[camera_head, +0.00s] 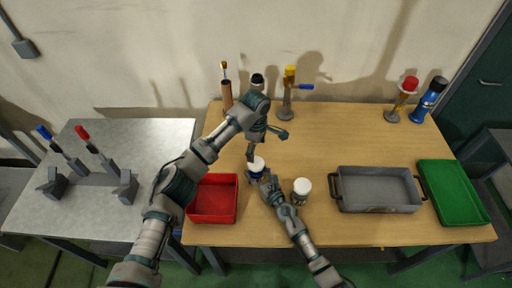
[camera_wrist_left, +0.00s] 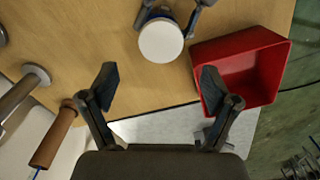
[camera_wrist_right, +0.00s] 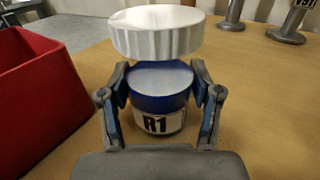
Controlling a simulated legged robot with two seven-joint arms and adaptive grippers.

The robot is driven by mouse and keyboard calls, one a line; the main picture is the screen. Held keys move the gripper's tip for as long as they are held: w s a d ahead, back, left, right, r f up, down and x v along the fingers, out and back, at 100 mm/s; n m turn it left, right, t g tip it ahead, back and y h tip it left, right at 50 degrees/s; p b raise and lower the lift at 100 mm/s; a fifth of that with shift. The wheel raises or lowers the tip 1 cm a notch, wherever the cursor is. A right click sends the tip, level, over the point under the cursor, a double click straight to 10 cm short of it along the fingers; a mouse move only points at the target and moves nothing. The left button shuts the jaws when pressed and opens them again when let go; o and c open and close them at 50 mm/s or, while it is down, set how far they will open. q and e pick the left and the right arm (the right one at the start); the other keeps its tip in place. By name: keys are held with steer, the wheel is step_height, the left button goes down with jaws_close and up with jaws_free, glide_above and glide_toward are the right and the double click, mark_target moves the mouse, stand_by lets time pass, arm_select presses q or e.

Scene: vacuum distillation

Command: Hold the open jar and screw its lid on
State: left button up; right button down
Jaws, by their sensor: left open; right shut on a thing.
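The blue jar with a white R1 label (camera_wrist_right: 158,108) stands upright on the table between the fingers of my right gripper (camera_wrist_right: 161,95), which is shut on it. The white lid (camera_wrist_right: 155,32) is above the jar, with a visible gap over the jar's top in the right wrist view. In the left wrist view the lid (camera_wrist_left: 161,41) is a round white disc covering most of the jar. My left gripper (camera_head: 267,144) is open above and behind the jar. Its fingertips in the left wrist view (camera_wrist_left: 158,80) are spread and clear of the lid.
A red bin (camera_head: 212,218) sits close left of the jar. A second white-lidded jar (camera_head: 302,191) stands right of my right gripper. A grey tray (camera_head: 378,206) and a green tray (camera_head: 455,192) lie farther right. Tools on stands line the back edge.

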mark_target(256, 162)
arm_select(q)
step_height(256, 162, down, 8)
steer(key=shift+r, duration=0.2)
arm_select(e)
steer(key=shift+f, duration=0.15)
arm_select(q)
steer(key=shift+c, duration=0.2)
